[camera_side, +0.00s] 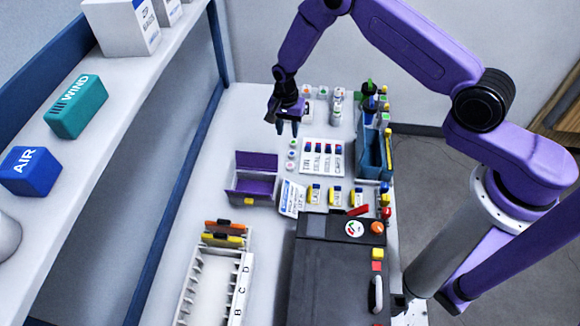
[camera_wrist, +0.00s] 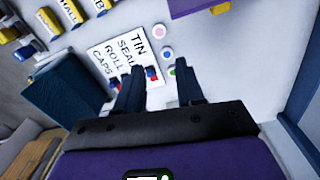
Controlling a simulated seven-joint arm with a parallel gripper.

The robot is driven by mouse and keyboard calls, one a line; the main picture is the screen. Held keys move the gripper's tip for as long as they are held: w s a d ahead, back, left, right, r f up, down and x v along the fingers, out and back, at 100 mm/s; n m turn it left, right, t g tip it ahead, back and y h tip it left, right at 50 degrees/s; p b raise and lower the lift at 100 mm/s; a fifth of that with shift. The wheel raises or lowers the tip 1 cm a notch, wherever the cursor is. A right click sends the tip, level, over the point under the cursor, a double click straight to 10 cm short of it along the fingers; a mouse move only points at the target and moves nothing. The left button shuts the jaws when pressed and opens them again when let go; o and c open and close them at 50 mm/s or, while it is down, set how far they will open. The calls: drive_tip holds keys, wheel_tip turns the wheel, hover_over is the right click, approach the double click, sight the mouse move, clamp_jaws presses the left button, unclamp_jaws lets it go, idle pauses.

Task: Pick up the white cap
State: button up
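Several small round white pieces stand in a row left of a white lettered card (camera_side: 322,168) in the side view, one of them a white piece (camera_side: 291,154). I cannot tell which is the white cap. My gripper (camera_side: 287,128) is open and empty, pointing down above the bench near the far end of this row.
An open purple box (camera_side: 254,186) lies left of the row. A blue bin (camera_side: 370,152) stands right of the card. Small bottles (camera_side: 337,105) stand behind. A black machine (camera_side: 330,270) and a white lettered rack (camera_side: 205,285) fill the front. A shelf (camera_side: 120,85) runs along the left.

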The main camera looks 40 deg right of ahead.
sight(290, 165)
drive_tip(key=f, duration=1.6)
drive_tip(key=shift+s+d, duration=0.1)
drive_tip(key=shift+s, duration=0.2)
drive_tip(key=shift+c, duration=0.3)
drive_tip(key=shift+r, duration=0.1)
drive_tip(key=c, duration=0.6)
